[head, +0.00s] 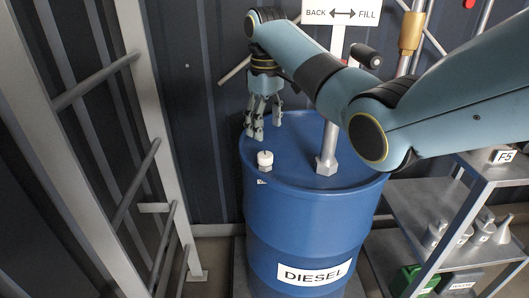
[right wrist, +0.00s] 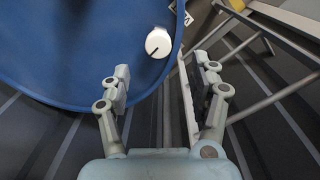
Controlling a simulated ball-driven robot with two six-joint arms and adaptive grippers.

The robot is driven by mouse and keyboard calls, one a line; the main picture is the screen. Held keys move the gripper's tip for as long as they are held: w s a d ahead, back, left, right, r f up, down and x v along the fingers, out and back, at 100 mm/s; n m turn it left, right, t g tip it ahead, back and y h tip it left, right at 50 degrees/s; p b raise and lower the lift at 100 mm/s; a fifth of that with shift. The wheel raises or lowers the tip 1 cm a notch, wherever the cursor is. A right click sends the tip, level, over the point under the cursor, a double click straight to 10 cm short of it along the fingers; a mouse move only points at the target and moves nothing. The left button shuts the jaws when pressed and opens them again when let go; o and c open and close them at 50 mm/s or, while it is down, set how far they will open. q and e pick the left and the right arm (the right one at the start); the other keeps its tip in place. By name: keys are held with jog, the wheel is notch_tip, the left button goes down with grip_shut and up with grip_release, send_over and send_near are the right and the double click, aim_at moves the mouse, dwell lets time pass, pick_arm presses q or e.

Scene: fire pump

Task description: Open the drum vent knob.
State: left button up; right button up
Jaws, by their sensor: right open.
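The drum vent knob (head: 265,158) is a small white round cap on top of the blue drum (head: 310,220), near its left front rim. In the right wrist view the knob (right wrist: 158,42) shows as a white disc with a dark line across it, near the drum's edge. My right gripper (head: 264,132) points down over the left back of the drum top, apart from the knob. Its fingers are spread and empty in the right wrist view (right wrist: 162,92), with the knob beyond the fingertips. My left gripper is not in view.
A pump pipe (head: 328,140) rises from the drum top, right of the knob, below a BACK/FILL sign (head: 341,13). A grey ladder-like frame (head: 150,120) stands left of the drum. A metal shelf (head: 425,225) with funnels is at the right.

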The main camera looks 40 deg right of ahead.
aim_at(265, 154)
jog(key=f, duration=0.6)
jog(key=w+f+b, duration=0.1)
jog(key=f, duration=0.2)
jog(key=shift+d+f, duration=0.1)
jog(key=shift+d, duration=0.05)
jog(key=shift+c, duration=0.2)
jog(key=c, duration=1.1)
